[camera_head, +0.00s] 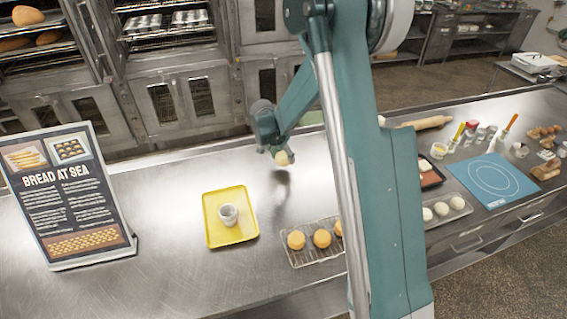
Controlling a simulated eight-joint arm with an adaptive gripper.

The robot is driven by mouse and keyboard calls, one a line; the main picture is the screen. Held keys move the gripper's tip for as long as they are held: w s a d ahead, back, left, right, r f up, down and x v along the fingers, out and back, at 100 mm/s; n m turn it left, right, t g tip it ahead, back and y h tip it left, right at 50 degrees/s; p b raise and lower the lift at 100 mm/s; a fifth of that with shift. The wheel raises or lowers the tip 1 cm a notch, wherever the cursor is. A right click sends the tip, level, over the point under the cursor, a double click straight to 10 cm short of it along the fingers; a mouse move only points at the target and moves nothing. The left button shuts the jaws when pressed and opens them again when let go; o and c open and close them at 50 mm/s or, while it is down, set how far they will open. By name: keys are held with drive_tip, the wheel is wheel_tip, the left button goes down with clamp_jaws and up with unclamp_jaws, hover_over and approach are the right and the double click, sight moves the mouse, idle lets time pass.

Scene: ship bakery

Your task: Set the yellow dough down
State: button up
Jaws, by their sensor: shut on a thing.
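The yellow dough (282,158) is a small pale yellow ball below my gripper (279,150). My gripper is shut on it and holds it above the steel counter, with a dark shadow or reflection on the steel below. The fingers are small and partly dark in this view. The steel counter (165,275) runs across the view.
A wire rack (305,258) with orange-brown buns (296,240) stands below, partly hidden by my arm. A "Bread at Sea" sign (68,196) stands at left. At right are a tray with white dough balls (442,208), a blue mat (490,178) and a rolling pin (428,122).

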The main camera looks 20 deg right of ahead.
sight(284, 162)
drive_tip(key=shift+f, duration=0.2)
drive_tip(key=shift+f, duration=1.9)
drive_tip(key=shift+f, duration=0.15)
drive_tip(key=o, duration=1)
drive_tip(key=shift+r, duration=0.2)
drive_tip(key=shift+v, duration=6)
drive_tip(key=shift+a, duration=0.1)
